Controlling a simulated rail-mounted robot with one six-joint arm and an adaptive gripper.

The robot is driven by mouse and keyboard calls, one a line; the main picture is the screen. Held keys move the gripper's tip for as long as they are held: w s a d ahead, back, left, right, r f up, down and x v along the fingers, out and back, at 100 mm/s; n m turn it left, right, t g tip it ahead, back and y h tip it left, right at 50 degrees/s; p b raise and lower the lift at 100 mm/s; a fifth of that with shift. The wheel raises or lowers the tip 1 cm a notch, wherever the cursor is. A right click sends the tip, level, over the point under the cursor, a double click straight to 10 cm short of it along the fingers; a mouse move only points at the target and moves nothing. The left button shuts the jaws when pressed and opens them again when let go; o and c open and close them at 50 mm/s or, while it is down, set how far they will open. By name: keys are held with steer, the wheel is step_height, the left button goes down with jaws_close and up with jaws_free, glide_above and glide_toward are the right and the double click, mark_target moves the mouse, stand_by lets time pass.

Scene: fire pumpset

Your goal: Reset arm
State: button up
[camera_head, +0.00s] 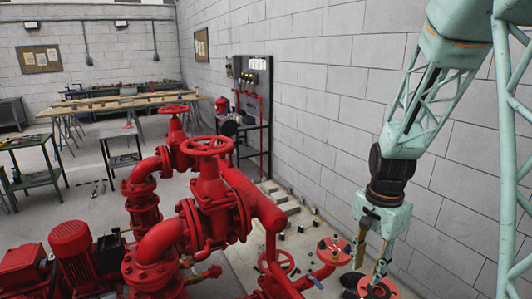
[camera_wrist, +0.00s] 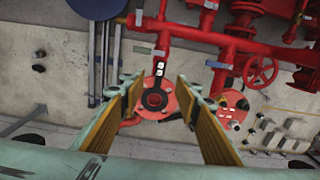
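My gripper (camera_head: 371,262) hangs from the pale green arm at the lower right of the head view, pointing down. In the wrist view its two fingers with yellow-brown inner pads (camera_wrist: 158,88) are spread apart with nothing between the tips. Beyond them lies a round red flange (camera_wrist: 170,101) with a dark ring-shaped piece (camera_wrist: 154,99) on it; its stem bears two white marks. The gripper appears apart from the flange, but the exact gap cannot be told.
Red pump pipework with a large handwheel (camera_head: 207,146) fills the centre of the head view. A smaller red handwheel (camera_wrist: 261,73) is right of the fingers in the wrist view. A grey block wall (camera_head: 335,110) runs along the right. Workbenches (camera_head: 120,103) stand at the back.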

steer(key=s+a+r+n+t+b, duration=0.1)
steer(key=s+a+r+n, duration=0.2)
steer(key=s+r, duration=0.5)
steer(key=s+a+r+n+t, duration=0.1)
steer(key=s+a+r+n, duration=0.2)
steer(key=s+r, duration=0.45)
steer(key=s+a+r+n+t+b, duration=0.1)
steer(key=s+r+n, duration=0.2)
steer(key=s, duration=0.5)
steer(key=s+a+r+n, duration=0.2)
steer(key=s+r+n, duration=0.1)
steer(key=s, duration=0.4)
steer(key=shift+s+a+r+t+b, duration=0.15)
steer(key=shift+s+r+t+b, duration=0.25)
steer(key=shift+r, duration=0.4)
steer(key=shift+a, duration=0.1)
